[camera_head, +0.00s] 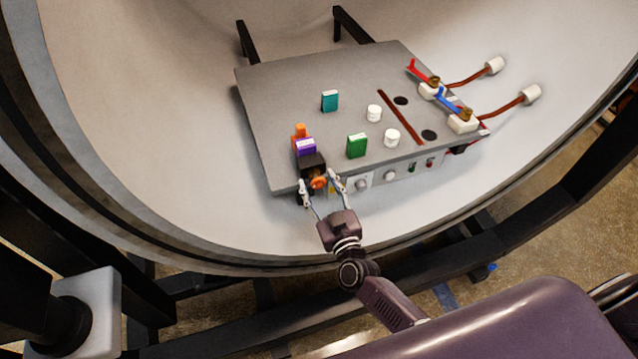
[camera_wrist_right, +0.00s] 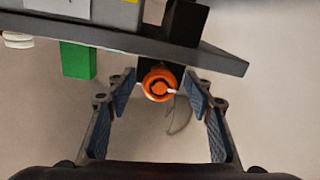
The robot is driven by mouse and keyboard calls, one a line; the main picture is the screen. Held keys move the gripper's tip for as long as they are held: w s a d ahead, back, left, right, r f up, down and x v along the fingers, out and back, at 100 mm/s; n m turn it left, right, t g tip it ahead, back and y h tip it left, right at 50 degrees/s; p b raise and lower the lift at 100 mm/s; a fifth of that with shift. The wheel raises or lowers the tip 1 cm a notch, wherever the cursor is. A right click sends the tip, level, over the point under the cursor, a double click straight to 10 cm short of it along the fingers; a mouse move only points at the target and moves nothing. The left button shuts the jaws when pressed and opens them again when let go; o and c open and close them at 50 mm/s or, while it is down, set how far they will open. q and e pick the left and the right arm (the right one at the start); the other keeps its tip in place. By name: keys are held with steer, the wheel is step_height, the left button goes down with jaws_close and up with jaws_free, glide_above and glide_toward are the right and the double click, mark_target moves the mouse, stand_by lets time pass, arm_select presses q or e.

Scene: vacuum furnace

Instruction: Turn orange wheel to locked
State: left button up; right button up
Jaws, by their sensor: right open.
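The orange wheel (camera_head: 319,183) is on the front of a black block (camera_head: 312,161) at the front left corner of the grey panel. In the right wrist view the orange wheel (camera_wrist_right: 159,84) faces me as a round knob with a dark ring and a small pale mark at its right. My right gripper (camera_head: 318,186) is open, with one finger on each side of the wheel. In the right wrist view the fingers of my right gripper (camera_wrist_right: 160,90) look apart from the wheel. My left gripper is not in view.
The grey panel (camera_head: 270,110) lies inside the round furnace chamber. It carries a purple block (camera_head: 306,147), a green block (camera_head: 357,145), a teal block (camera_head: 330,101) and white cylinders. Red and blue handles (camera_head: 447,98) sit at its right. Knobs line the front edge.

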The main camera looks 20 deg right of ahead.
steer(key=c, duration=1.2)
steer(key=shift+o, duration=0.2)
steer(key=shift+m, duration=0.3)
steer(key=m+b, duration=0.1)
steer(key=m, duration=0.3)
steer(key=m+b, duration=0.1)
steer(key=m, duration=0.4)
steer(key=shift+f, duration=0.1)
steer(key=m+b, duration=0.1)
steer(key=m, duration=0.3)
steer(key=shift+a, duration=0.1)
steer(key=shift+m+b, duration=0.6)
steer(key=shift+m, duration=1.5)
